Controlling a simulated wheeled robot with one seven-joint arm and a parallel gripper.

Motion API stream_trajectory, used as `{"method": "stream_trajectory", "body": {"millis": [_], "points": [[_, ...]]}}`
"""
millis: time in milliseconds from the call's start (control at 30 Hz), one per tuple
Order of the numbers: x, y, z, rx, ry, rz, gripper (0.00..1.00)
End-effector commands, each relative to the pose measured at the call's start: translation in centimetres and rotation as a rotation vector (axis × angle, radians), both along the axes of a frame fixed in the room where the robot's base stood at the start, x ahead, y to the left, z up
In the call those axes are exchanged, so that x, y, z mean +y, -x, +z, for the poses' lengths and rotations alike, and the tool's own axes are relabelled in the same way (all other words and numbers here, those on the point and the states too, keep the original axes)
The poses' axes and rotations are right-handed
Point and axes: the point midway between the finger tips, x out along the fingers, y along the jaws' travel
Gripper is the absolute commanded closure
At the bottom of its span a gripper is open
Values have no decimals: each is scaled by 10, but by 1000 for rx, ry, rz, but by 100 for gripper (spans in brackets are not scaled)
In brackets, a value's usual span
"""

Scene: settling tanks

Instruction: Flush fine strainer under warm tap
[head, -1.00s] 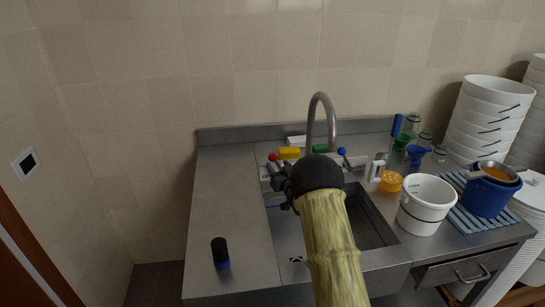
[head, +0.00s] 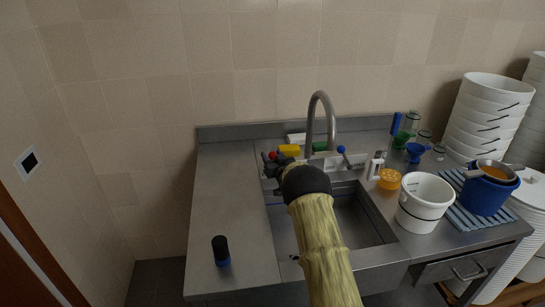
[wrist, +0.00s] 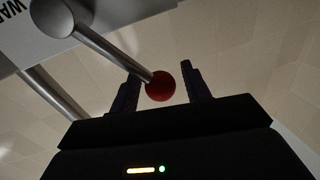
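The warm tap's red lever knob (head: 272,156) is at the back left of the sink. In the wrist view the red knob (wrist: 161,86) on its metal lever sits between the two fingers of my gripper (wrist: 163,92), with gaps at the sides. My gripper is open; in the head view its fingers (head: 271,168) are small and dark beside the red knob. The curved tap spout (head: 327,108) stands over the sink (head: 352,218); I see no water running. A strainer with an orange-looking bowl (head: 495,171) rests on a blue bucket (head: 487,197) at the right.
A blue knob (head: 341,150) is right of the spout. A white bucket (head: 423,204), an orange item (head: 389,179) and a spray bottle (head: 375,166) stand right of the sink.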

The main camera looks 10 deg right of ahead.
Motion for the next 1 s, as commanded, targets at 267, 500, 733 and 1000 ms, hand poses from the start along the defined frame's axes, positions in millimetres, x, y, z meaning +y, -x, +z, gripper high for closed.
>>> {"method": "stream_trajectory", "body": {"millis": [267, 500, 733, 1000], "points": [[0, 0, 0, -1, 0, 0, 100], [-5, 0, 0, -2, -49, -2, 100], [-17, 0, 6, -3, -180, -2, 100], [-18, 0, 9, -2, -200, 0, 100]]}}
